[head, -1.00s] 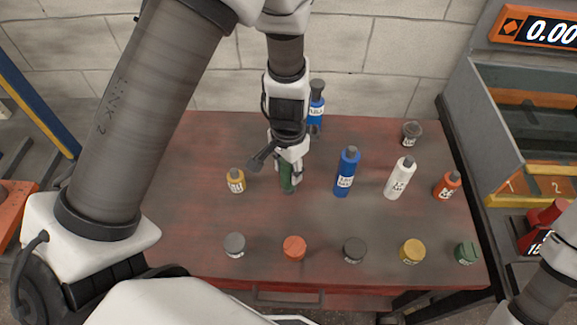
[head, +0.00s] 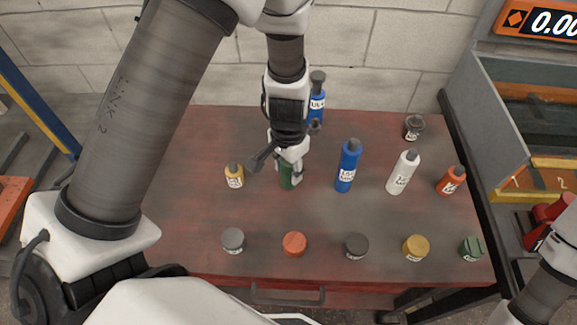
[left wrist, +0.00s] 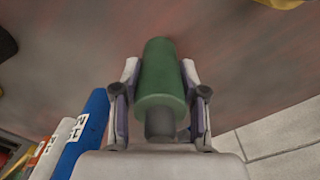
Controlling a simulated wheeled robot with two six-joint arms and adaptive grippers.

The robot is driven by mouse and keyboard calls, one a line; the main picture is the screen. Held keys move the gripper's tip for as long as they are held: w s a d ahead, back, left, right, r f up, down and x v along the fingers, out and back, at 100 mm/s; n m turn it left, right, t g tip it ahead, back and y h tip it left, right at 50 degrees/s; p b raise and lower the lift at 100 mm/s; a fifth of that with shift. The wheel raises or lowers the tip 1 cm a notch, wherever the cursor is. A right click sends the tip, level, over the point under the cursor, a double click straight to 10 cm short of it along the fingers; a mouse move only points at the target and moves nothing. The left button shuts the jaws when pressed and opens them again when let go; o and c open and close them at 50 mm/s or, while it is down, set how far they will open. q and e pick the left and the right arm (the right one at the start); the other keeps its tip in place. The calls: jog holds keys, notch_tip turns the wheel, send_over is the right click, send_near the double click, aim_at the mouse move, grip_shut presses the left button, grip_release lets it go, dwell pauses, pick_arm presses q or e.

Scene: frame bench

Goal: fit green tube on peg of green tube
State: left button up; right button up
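The green tube (head: 287,177) stands roughly upright under my left gripper (head: 290,163), near the middle of the red table. In the left wrist view the tube (left wrist: 161,75) lies between the two fingers (left wrist: 160,95), which appear to press on its sides. Its grey narrow end (left wrist: 160,124) points toward the palm. Its lower end is hard to make out, so I cannot tell whether it touches the table or sits on a peg. A short green round piece (head: 470,249) stands at the table's front right corner. My right gripper is out of view.
Right of the green tube stand a blue tube (head: 348,167), a white tube (head: 402,173) and a short orange one (head: 451,180). A short yellow one (head: 234,176) is at left. Another blue tube (head: 317,98) stands behind. Several short round pieces line the front edge.

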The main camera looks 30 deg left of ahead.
pick_arm(q)
jog(key=o, duration=0.4)
jog(key=shift+r, duration=0.15)
notch_tip(320, 180, up, 12)
jog(key=shift+f, duration=0.1)
dwell(0.4)
